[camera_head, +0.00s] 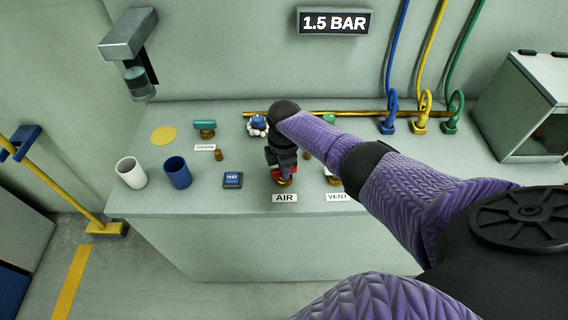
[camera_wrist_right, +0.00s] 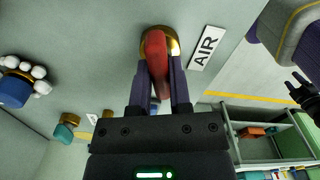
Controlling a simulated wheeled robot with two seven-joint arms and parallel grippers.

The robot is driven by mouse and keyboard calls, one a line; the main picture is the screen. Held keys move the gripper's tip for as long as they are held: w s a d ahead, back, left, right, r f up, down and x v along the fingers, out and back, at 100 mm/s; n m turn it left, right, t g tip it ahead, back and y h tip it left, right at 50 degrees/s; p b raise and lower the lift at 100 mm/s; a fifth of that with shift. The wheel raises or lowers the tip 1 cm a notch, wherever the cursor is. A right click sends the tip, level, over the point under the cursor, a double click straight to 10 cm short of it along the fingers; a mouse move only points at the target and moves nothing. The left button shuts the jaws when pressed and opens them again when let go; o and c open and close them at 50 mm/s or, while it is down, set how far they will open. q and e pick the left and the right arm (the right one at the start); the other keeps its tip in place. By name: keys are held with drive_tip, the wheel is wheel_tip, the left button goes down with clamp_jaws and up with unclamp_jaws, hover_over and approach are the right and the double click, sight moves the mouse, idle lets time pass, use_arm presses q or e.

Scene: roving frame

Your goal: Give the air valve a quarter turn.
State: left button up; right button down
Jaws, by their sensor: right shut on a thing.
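The air valve has a red handle (camera_wrist_right: 157,60) on a round brass base (camera_wrist_right: 173,42), beside the white AIR label (camera_wrist_right: 206,47). In the head view the red handle (camera_head: 290,172) shows only in part under my gripper, above the AIR label (camera_head: 284,198). My right gripper (camera_head: 281,163) reaches down over the valve. In the right wrist view its two fingers (camera_wrist_right: 160,75) stand on either side of the red handle and are shut on it. The handle's exact angle is hard to tell in the head view.
The VENT label (camera_head: 337,197) is right of the valve, partly behind my arm. A green DRAIN valve (camera_head: 204,125), a TEST block (camera_head: 233,180), a blue cup (camera_head: 178,173) and a white cup (camera_head: 131,173) stand to the left. A sign (camera_head: 334,22) reads 1.5 BAR.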

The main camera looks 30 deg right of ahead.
drive_tip(key=shift+r+m, duration=0.1)
drive_tip(key=shift+m, duration=0.9)
drive_tip(key=shift+m+p, duration=0.4)
drive_tip(key=shift+m, duration=0.2)
drive_tip(key=shift+m, duration=0.3)
drive_tip(key=c, duration=0.6)
unclamp_jaws()
drive_tip(key=shift+o, duration=0.2)
wheel_tip(320, 180, up, 9)
drive_tip(key=p, duration=0.4)
drive_tip(key=shift+p, duration=0.35)
drive_tip(key=shift+r, duration=0.4)
